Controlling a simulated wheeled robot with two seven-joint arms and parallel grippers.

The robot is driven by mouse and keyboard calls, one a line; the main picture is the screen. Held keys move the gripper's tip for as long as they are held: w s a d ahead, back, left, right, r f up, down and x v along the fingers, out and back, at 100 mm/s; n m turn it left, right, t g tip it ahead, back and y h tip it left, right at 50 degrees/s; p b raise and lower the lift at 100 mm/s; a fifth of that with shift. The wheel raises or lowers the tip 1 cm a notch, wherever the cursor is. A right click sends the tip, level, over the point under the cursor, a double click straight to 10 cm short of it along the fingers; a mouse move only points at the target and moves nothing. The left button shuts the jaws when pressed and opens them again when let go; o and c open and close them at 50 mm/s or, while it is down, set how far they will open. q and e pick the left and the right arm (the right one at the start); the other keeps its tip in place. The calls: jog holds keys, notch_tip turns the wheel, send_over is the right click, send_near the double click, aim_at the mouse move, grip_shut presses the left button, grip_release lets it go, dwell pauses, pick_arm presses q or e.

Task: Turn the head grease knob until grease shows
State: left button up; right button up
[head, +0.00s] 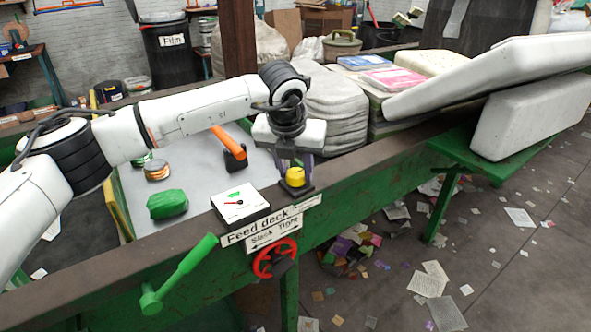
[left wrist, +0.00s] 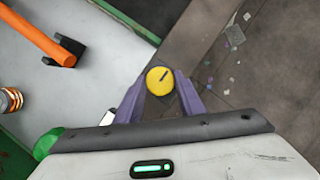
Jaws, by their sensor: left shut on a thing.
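The yellow grease knob (head: 296,177) sits on a small black base on the green rail, right of the gauge box. My left gripper (head: 294,165) reaches down over it with purple fingers, one on each side, and is shut on it. In the left wrist view the round knob (left wrist: 159,80) lies between the fingertips, with a dark mark slanting to the upper right. The fingers partly hide its sides and base. My right gripper is not in view.
A white gauge box (head: 240,204) stands on the rail above the "Feed deck" label. A green lever (head: 180,274) and a red handwheel (head: 275,258) are on the front. An orange-handled hammer (head: 229,146) and a green bundle (head: 167,204) lie on the grey deck.

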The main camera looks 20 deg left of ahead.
pick_arm(q)
jog(key=shift+a+f+m+h+b, duration=0.1)
jog(key=shift+m+h+b, duration=0.3)
jog(key=shift+m+b, duration=0.4)
jog(key=m+h, duration=0.1)
jog(key=m, duration=0.1)
jog(key=shift+a+m, duration=0.1)
jog(key=shift+m, duration=0.3)
jog(key=shift+w+m+g+h, duration=0.1)
jog(key=shift+m+g+h, duration=0.25)
jog(key=shift+m, duration=0.85)
jog(key=shift+a+m+g+h, duration=0.1)
jog(key=shift+m+g+h, duration=0.25)
jog(key=shift+m, duration=0.85)
jog(key=o, duration=1)
jog(key=shift+o, duration=0.2)
